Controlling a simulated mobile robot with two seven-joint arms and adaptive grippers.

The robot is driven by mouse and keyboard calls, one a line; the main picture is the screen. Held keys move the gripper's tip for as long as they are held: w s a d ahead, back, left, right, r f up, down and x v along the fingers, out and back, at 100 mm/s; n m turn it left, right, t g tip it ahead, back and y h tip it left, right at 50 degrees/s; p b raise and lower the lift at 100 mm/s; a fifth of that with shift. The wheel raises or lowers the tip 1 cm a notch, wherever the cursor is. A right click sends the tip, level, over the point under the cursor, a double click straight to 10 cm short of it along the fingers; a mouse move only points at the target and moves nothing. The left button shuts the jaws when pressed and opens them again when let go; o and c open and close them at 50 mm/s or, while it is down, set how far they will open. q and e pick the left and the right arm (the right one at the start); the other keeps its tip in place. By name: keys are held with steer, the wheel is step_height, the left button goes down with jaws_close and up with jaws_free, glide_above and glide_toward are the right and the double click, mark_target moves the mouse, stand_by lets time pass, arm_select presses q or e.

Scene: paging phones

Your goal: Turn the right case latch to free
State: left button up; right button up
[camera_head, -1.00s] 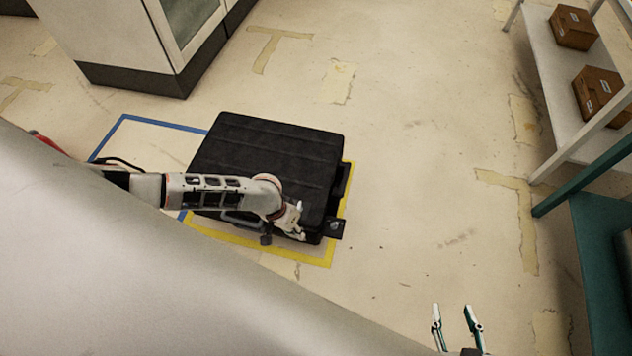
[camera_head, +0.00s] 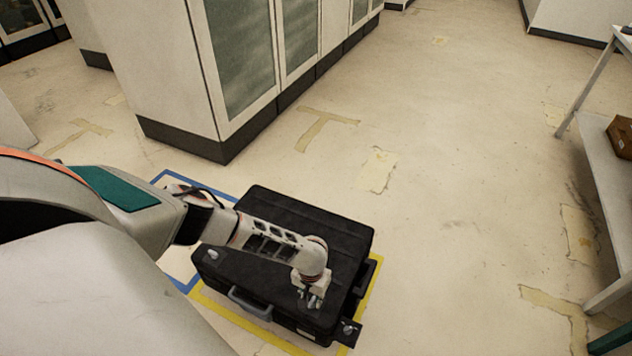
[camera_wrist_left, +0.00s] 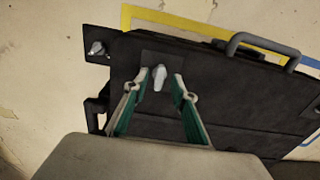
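A black case (camera_head: 300,212) lies on the floor, with a grey handle (camera_head: 249,303) on its front side. My left gripper (camera_head: 314,300) is over the case's front right part. In the left wrist view the right case latch, a small silver lever (camera_wrist_left: 158,77) on a dark plate, shows between the two green-lined fingertips of my left gripper (camera_wrist_left: 160,82). The fingers are apart, with a gap on each side of the lever; whether they touch it I cannot tell. Another silver latch (camera_head: 212,255) sits left of the handle. My right gripper is out of view.
A dark plate with a silver knob (camera_head: 348,330) juts from the case's right front corner; it also shows in the wrist view (camera_wrist_left: 97,48). Yellow tape (camera_head: 230,318) and blue tape (camera_head: 222,193) mark the floor. A cabinet (camera_head: 225,70) stands behind. Floor to the right is clear up to a shelf (camera_head: 600,160).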

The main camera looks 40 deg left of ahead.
arm_select(q)
steer(key=shift+f, duration=0.45)
steer(key=shift+w+r, duration=0.1)
jaws_close()
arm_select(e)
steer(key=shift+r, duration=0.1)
